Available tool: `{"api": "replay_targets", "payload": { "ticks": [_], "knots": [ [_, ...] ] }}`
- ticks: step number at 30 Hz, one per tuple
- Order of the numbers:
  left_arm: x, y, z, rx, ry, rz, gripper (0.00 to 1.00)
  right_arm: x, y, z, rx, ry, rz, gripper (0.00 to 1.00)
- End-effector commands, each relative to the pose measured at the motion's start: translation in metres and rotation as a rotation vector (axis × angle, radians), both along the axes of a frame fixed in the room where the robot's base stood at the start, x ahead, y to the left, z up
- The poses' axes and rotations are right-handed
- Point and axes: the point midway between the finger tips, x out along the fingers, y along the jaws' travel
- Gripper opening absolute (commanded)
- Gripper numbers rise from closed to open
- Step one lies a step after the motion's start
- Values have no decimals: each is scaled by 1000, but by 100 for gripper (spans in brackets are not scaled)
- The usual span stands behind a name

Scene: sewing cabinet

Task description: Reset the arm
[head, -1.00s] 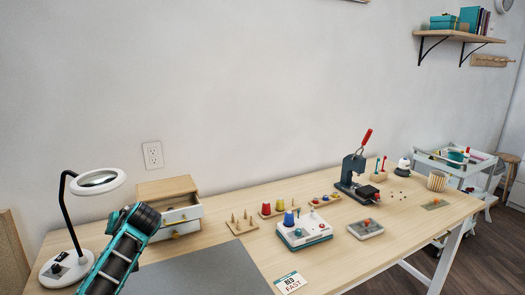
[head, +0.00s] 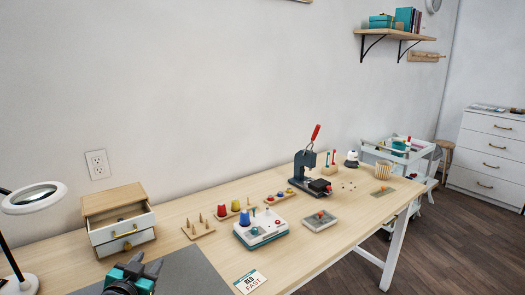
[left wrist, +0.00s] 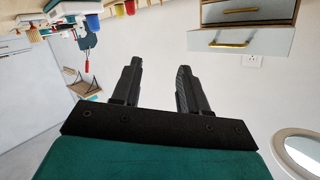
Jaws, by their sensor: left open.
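My left gripper (head: 136,274) is at the lower left of the head view, above the grey mat (head: 190,272) at the table's front. In the left wrist view its two dark fingers (left wrist: 155,82) stand apart with nothing between them. That view shows the room upside down. The small wooden drawer cabinet (head: 112,196) stands beyond the gripper with its upper drawer pulled out. It also shows in the left wrist view (left wrist: 245,12), apart from the fingers. My right gripper is in neither view.
A magnifier lamp (head: 35,197) stands at the left. The white-and-teal machine (head: 262,230), spool racks and a dark press (head: 303,172) stand along the table (head: 340,235). A card (head: 250,281) lies near the front edge. A white chest of drawers (head: 487,155) stands far right.

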Motion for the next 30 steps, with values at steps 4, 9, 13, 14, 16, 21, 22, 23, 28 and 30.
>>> {"api": "replay_targets", "payload": {
  "ticks": [4,9,13,14,16,21,22,23,28,30],
  "knots": [
    [-76,-35,-66,-53,123,-42,44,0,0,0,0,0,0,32],
    [-164,-69,-114,-121,250,-69,44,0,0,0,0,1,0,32],
    [-222,-86,-132,-168,329,-75,44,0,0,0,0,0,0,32],
    [-233,-89,-135,-176,343,-75,44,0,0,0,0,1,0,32],
    [-253,-95,-139,-193,371,-75,44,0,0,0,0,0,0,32],
    [-276,-101,-142,-214,402,-72,44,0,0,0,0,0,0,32],
    [-277,-101,-142,-215,403,-73,44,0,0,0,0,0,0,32],
    [-278,-101,-142,-215,404,-72,44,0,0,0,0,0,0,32],
    [-278,-101,-142,-215,404,-73,44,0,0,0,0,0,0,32],
    [-278,-101,-142,-214,404,-72,44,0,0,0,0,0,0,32]
  ]
}}
